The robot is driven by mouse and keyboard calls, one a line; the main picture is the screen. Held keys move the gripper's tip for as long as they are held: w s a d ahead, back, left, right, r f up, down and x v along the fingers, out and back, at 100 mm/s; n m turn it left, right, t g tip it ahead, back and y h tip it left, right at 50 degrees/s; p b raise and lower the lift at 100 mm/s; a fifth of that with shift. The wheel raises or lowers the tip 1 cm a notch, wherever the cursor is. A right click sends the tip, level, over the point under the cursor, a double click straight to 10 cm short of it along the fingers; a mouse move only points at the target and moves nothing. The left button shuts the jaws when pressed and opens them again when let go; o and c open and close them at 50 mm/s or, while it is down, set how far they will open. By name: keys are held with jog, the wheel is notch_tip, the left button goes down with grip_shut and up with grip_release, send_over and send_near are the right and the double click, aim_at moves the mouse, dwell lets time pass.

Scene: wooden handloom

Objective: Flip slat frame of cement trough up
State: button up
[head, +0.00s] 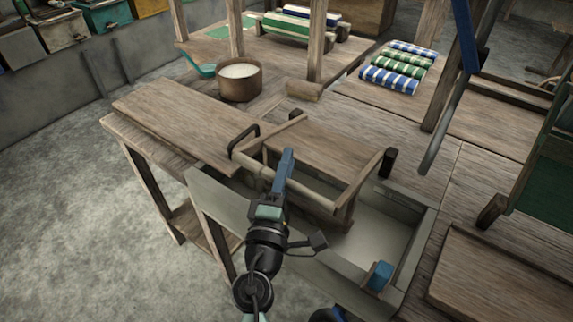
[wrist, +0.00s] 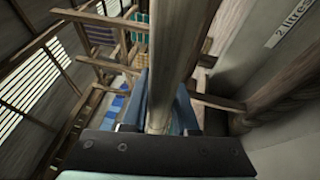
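The grey cement trough (head: 408,262) stands at the front of the wooden platform, its inside partly visible at the right. The wooden slat frame (head: 318,190) lies over the trough, with a round bar along its near side and side arms running back. My gripper (head: 283,168) is at this bar, left of its middle. In the wrist view the round bar (wrist: 178,60) runs between my two blue fingers (wrist: 163,110), which look shut on it with no clear gap. The fingers hide part of the bar in the head view.
A plank bench (head: 165,120) stands at the left, with a round pot of white stuff (head: 240,80) behind it. A blue block (head: 379,277) is at the trough's right front. Striped cloth rolls (head: 400,65) lie at the back. Posts rise at the right; open floor lies at the left.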

grip_shut()
dwell(0.9)
